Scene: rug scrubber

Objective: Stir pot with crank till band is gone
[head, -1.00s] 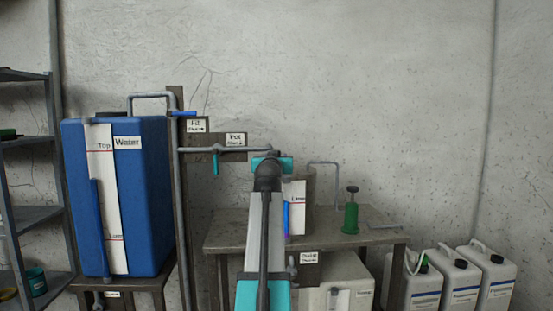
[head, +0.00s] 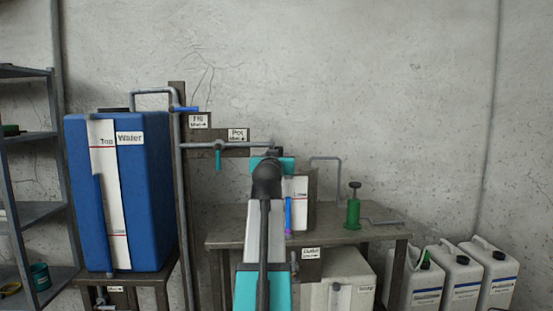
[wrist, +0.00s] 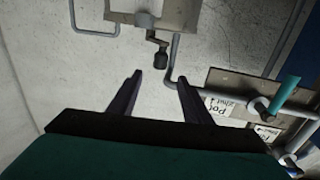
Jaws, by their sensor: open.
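The pot (head: 311,204) is a grey-brown box on a metal table, partly hidden behind my arm in the head view. A white strip with a red line is on its front, beside a gauge (head: 288,213) that is blue with a purple-pink lower end. In the wrist view a crank with a dark knob (wrist: 160,57) shows at the top middle, by a grey box-like part. My gripper (wrist: 159,77) is open and empty. Its two fingers point toward the knob, which appears just beyond and between the tips, apart from them. My arm hides the crank in the head view.
A blue water tank (head: 150,205) stands left. Pipes with a teal valve handle (head: 218,159) and a Pot sign (head: 237,135) run beside the pot; the handle also shows in the wrist view (wrist: 284,93). A green pump (head: 353,212) stands right on the table (head: 330,236). White canisters (head: 462,279) are far right.

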